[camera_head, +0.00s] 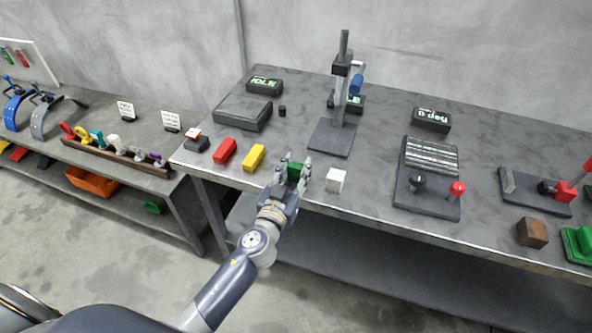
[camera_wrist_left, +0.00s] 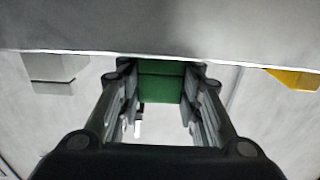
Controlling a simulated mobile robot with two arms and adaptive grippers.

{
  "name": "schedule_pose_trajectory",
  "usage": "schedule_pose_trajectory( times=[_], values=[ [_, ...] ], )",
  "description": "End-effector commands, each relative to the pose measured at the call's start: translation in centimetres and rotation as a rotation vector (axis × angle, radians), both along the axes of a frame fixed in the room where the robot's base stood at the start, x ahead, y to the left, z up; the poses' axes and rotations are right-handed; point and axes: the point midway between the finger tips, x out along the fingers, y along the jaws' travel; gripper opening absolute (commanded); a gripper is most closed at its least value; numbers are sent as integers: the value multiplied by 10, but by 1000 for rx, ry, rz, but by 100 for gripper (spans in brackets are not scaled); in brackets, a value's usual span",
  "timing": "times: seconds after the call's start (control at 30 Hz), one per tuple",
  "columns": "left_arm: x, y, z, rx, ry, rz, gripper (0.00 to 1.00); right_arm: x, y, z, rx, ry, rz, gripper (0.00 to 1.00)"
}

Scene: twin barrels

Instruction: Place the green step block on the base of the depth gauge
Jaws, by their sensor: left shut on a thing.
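The green step block (camera_head: 294,172) is between the fingers of my left gripper (camera_head: 293,170), near the front edge of the table between a yellow block and a white block. My left gripper is shut on it, and the green block (camera_wrist_left: 160,83) also shows between both fingers in the left wrist view. I cannot tell whether the block touches the table. The depth gauge has a flat dark base (camera_head: 332,139), an upright column (camera_head: 343,55) and a blue part (camera_head: 356,84). Its base lies bare, behind and to the right of my gripper. My right gripper is not in view.
The yellow block (camera_head: 254,157) and a red block (camera_head: 225,151) lie left of my gripper, the white block (camera_head: 336,180) right. A dark box (camera_head: 243,112) stands behind. A fixture with a red knob (camera_head: 457,187) stands further right. The table between gripper and base looks clear.

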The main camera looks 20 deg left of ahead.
Motion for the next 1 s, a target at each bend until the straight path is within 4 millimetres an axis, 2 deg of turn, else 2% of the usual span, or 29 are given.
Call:
schedule_pose_trajectory(
  times=[0.4, 0.43, 0.5, 1.0],
  values=[
    [0, 0, -3, 0, -4, 0, 0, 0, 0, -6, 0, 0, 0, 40],
    [0, 0, -3, 1, -1, 1, 39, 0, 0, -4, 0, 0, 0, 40],
    [0, 0, -3, 1, -1, 1, 53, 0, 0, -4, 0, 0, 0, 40],
    [0, 1, -2, 3, 0, 0, 53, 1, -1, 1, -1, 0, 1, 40]
  ],
)
